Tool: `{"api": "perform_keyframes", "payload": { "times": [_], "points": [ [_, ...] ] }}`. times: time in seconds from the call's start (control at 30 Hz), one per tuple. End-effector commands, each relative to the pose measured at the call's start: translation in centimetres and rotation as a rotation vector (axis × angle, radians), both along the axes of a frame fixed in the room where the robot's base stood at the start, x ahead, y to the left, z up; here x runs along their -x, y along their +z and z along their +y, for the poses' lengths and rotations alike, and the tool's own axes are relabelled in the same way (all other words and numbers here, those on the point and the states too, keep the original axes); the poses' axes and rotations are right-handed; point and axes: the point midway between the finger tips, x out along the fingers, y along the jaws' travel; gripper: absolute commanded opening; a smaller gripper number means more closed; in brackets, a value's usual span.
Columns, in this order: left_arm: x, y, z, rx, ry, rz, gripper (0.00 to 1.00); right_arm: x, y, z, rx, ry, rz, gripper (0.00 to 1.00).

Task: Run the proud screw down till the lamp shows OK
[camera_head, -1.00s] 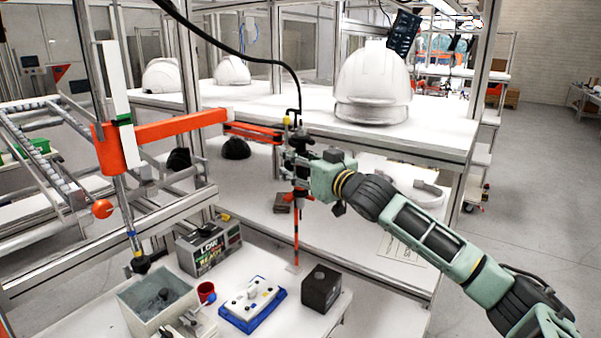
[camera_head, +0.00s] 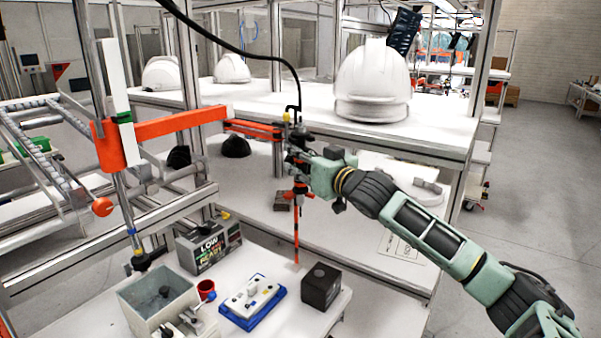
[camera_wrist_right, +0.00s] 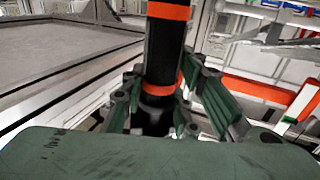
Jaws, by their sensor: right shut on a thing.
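My right gripper (camera_head: 301,174) is shut on the black and orange screwdriver (camera_head: 298,190), which also fills the upper middle of the right wrist view (camera_wrist_right: 164,50). The driver hangs upright from an orange jointed arm (camera_head: 180,122). Its long orange shaft ends behind and right of the white part (camera_head: 250,297) in the blue tray (camera_head: 262,318), apart from it. Small screw-like pieces stand on the white part; which one is proud is too small to tell. The lamp box (camera_head: 208,247) shows LOW on top, with smaller text below. My left gripper is not visible.
A dark block (camera_head: 320,287) stands right of the tray. A red cup (camera_head: 206,290) and a grey bin (camera_head: 145,300) stand left of it. White helmet shells (camera_head: 373,85) sit on the shelf behind. A black cable (camera_head: 240,58) hangs above the driver.

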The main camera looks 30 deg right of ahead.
Motion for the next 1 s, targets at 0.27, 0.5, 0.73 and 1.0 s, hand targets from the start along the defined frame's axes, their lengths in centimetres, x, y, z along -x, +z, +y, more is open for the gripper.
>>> {"api": "perform_keyframes", "payload": {
  "times": [0.27,0.5,0.73,1.0],
  "points": [
    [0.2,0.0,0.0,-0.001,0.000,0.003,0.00,0.0,-0.2,0.0,-0.001,0.000,0.004,0.00],
    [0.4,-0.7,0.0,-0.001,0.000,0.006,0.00,0.4,-0.6,1.7,-0.004,0.005,0.005,0.00],
    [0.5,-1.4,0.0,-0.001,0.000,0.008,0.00,1.6,-0.5,5.4,-0.006,0.004,0.005,0.00],
    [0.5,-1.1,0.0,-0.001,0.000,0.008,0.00,2.8,-0.3,9.4,-0.005,0.003,0.006,0.00]
  ]
}}
